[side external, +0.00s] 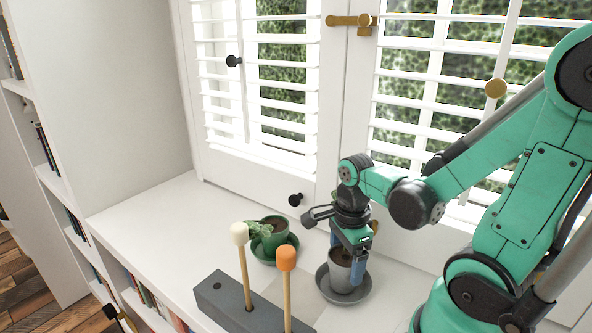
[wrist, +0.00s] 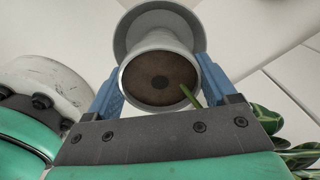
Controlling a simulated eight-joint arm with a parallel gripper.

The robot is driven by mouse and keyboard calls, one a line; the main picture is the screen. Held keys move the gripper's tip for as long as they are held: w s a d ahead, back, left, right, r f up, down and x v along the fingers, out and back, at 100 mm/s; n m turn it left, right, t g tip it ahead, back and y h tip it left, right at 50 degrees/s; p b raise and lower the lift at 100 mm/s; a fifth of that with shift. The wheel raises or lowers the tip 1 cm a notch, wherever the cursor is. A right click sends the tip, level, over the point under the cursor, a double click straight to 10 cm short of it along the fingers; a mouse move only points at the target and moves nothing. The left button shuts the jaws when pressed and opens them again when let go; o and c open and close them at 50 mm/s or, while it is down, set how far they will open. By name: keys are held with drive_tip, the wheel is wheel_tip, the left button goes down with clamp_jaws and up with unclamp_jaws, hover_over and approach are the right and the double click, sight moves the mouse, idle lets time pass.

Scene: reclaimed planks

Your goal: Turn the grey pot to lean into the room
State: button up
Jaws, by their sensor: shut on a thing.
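The grey pot (side external: 340,276) stands on a grey saucer (side external: 323,284) on the white sill. My gripper (side external: 350,271) reaches down over it with its blue fingers shut on its sides. In the wrist view the grey pot (wrist: 125,77) sits between the two blue fingers of my gripper (wrist: 160,82), and its round brown soil shows. A green stem (wrist: 190,96) rises from the soil near the rim. Leaves (wrist: 290,145) show at the lower right of the wrist view. In the side view the plant is mostly hidden behind my gripper.
A green pot (side external: 274,236) with a leafy plant stands on a green saucer (side external: 258,251) to the left. A dark grey block (side external: 226,302) with two upright sticks, white-tipped and orange-tipped, stands in front. Shuttered windows (side external: 260,80) rise behind. The sill's left part is clear.

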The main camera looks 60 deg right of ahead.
sight(338, 256)
drive_tip(key=shift+f, duration=0.1)
drive_tip(key=o, duration=1.4)
drive_tip(key=shift+o, duration=0.2)
drive_tip(key=shift+r, duration=2.75)
drive_tip(key=n, duration=0.1)
drive_tip(key=w+n, duration=0.1)
drive_tip(key=shift+a+r+n+t, duration=0.15)
drive_tip(key=shift+a+n+t, duration=0.15)
drive_tip(key=shift+t, duration=0.1)
drive_tip(key=w+a+r+n+t, duration=0.1)
drive_tip(key=w+a+n+t, duration=0.2)
drive_tip(key=n, duration=0.8)
drive_tip(key=w+a+r+n+t, duration=0.2)
drive_tip(key=w+a+n+t, duration=0.1)
drive_tip(key=n, duration=0.8)
drive_tip(key=shift+w+a+r, duration=0.2)
drive_tip(key=shift+w+r, duration=0.05)
drive_tip(key=shift+r, duration=0.05)
